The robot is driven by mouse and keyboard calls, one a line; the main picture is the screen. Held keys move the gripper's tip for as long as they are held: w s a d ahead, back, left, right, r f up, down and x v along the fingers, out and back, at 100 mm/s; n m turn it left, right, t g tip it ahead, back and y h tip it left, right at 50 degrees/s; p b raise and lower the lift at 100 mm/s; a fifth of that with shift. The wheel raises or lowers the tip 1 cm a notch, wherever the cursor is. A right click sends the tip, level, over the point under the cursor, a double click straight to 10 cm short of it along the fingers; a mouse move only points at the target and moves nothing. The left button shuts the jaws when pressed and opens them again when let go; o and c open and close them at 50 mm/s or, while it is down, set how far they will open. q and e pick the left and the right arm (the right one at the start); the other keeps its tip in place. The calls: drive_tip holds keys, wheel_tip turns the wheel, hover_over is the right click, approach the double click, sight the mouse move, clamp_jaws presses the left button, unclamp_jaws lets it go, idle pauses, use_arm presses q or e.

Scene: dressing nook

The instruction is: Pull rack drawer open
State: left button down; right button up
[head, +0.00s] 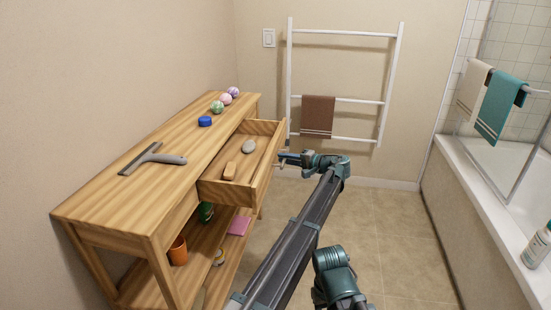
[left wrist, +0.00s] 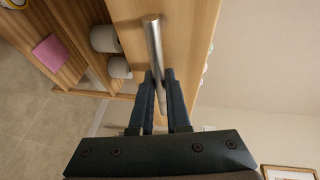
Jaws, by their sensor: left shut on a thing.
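The wooden rack (head: 160,140) stands along the left wall. Its drawer (head: 272,158) is pulled well out toward the right, with its inside showing. In it lie a tan wooden brush-like item (head: 230,171) and a grey oval item (head: 249,147). My left gripper (head: 284,158) is at the outer face of the drawer front. In the left wrist view my left gripper (left wrist: 160,76) is shut on the metal bar handle (left wrist: 152,38), with a finger on each side of it. The drawer front (left wrist: 186,40) fills the area behind the handle. My right gripper is not in view.
On the rack top are a squeegee (head: 160,158), a blue round tin (head: 205,121) and several coloured balls (head: 226,99). A pink item (head: 239,225) and an orange cup (head: 178,250) are on the lower shelf. A bathtub (head: 475,200) stands at right; floor between is clear.

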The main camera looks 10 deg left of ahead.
use_arm(q)
drive_tip(key=shift+d, duration=0.85)
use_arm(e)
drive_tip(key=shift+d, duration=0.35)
use_arm(q)
drive_tip(key=c, duration=0.9)
unclamp_jaws()
